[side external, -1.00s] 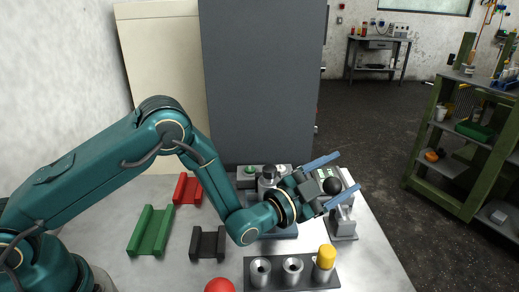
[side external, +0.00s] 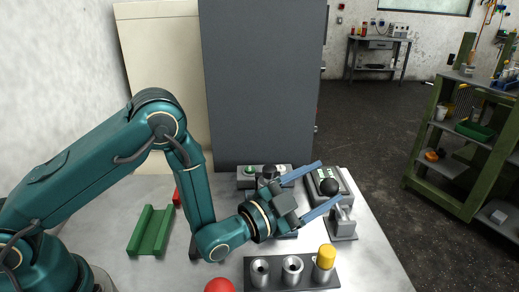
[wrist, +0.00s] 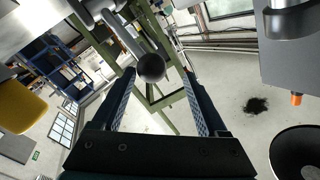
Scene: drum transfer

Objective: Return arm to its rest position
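My gripper (side external: 312,190) is open, with its two blue fingers spread apart and pointing up and to the right in the side view. In the wrist view my gripper (wrist: 165,90) has nothing between its pads that I can see held. The knob also shows in the wrist view (wrist: 151,67), ahead of the gap between the fingers. Whether the knob lies between the fingers or behind them in depth, I cannot tell.
A dark block (side external: 336,274) holds metal cups and a yellow-capped cylinder (side external: 325,257) below my gripper. A green channel-shaped holder (side external: 151,231) stands to the left, and a red ball (side external: 219,286) is at the front. A grey cabinet (side external: 262,80) rises behind the table.

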